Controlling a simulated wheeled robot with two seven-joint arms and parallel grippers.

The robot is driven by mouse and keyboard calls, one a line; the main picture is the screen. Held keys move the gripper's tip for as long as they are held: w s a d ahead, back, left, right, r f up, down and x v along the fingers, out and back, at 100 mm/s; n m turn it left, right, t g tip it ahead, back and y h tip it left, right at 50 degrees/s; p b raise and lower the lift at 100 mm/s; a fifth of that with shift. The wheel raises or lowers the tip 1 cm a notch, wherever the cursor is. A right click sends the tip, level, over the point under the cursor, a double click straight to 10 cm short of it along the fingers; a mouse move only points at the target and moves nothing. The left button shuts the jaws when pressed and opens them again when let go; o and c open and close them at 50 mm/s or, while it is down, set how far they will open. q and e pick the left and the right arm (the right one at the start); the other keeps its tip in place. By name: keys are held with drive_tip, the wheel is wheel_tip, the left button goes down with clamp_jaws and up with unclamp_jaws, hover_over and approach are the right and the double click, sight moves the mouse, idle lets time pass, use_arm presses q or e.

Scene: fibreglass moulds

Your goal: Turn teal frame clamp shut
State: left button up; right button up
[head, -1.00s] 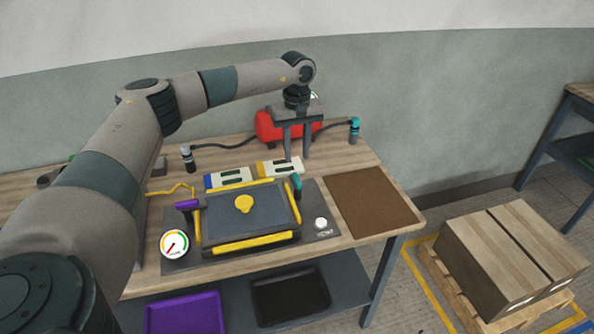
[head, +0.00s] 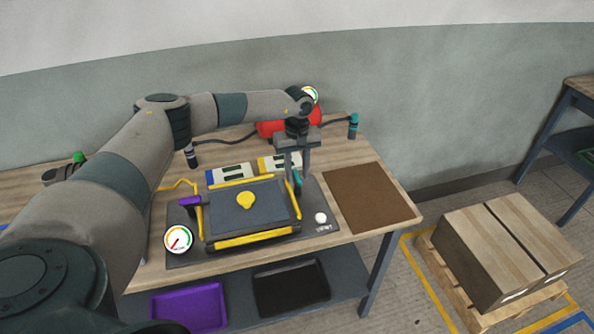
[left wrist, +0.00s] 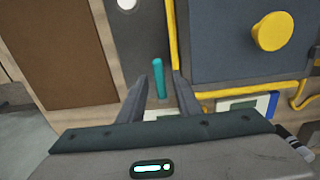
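The teal frame clamp (head: 298,181) stands at the right edge of the dark mould frame (head: 268,211). In the left wrist view the teal clamp (left wrist: 158,78) is an upright bar just ahead of and between my two fingertips. My left gripper (head: 294,180) is pointed down over the clamp, with its fingers apart. In the left wrist view my left gripper (left wrist: 162,90) shows clear gaps on both sides of the teal bar. In the head view the fingers hide part of the clamp. My right gripper is not in view.
A purple clamp (head: 190,202) is at the frame's left side, near a gauge (head: 178,240). A yellow knob (head: 245,200) sits on the lid. A white knob (head: 320,217) is right of the frame. A red tank (head: 272,128) and teal-topped fitting (head: 353,126) stand behind. The brown mat (head: 370,197) is clear.

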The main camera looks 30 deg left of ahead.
use_arm(q)
clamp_jaws()
